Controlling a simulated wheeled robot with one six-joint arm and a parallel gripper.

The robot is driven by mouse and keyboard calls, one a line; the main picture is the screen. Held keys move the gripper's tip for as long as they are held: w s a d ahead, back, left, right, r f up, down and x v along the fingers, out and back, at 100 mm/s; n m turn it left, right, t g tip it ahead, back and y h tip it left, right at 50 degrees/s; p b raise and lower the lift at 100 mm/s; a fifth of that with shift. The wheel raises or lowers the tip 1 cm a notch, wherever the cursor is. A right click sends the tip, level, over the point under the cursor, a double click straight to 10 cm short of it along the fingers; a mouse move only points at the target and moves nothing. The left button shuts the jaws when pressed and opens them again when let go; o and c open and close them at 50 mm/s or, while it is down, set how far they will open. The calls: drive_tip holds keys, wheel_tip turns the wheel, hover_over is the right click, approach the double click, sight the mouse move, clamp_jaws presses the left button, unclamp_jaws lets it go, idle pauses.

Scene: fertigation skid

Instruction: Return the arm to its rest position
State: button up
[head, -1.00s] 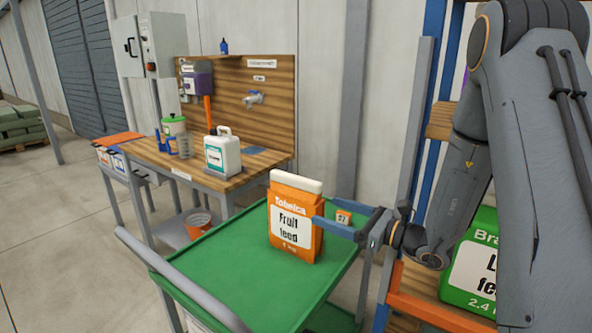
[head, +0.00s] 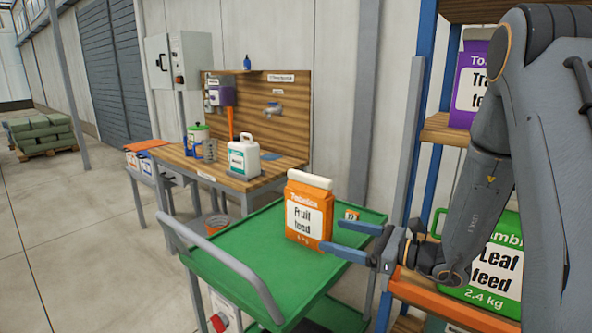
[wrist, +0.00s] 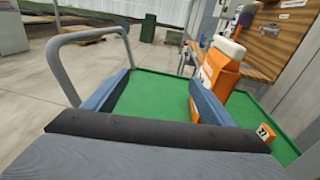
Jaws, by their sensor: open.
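My gripper (head: 350,239) is open and empty, its two blue fingers pointing left over the right edge of the green cart. In the wrist view my gripper (wrist: 160,95) shows its fingers spread above the green cart top. An orange Fruit feed container (head: 309,212) with a white top stands upright on the cart, just beyond the fingers. In the wrist view the orange container (wrist: 217,68) is partly hidden behind the right finger. I cannot tell whether the finger touches it. My arm reaches down from the upper right in the head view.
The green cart (head: 240,255) has a grey handle (head: 225,262) and a small numbered tag (head: 351,215). A rack with a green Leaf feed container (head: 490,265) and a purple container (head: 474,80) stands at the right. A wooden workbench (head: 205,171) holds a white jug (head: 243,157).

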drive_tip(key=s+a+f+n+g+h, duration=0.1)
drive_tip(key=s+f+n+g+h, duration=0.25)
drive_tip(key=s+n+g, duration=0.55)
drive_tip(key=s+a+f+n+g+h, duration=0.15)
drive_tip(key=s+n+h, duration=0.3)
drive_tip(key=s, duration=0.85)
drive_tip(key=d+n+t+h, duration=0.2)
drive_tip(key=d+n+h, duration=0.4)
drive_tip(key=d+n, duration=0.4)
drive_tip(key=shift+s+d+h, duration=0.3)
drive_tip(key=shift+s+d, duration=0.05)
drive_tip(key=shift+s, duration=0.1)
drive_tip(key=shift+n, duration=0.25)
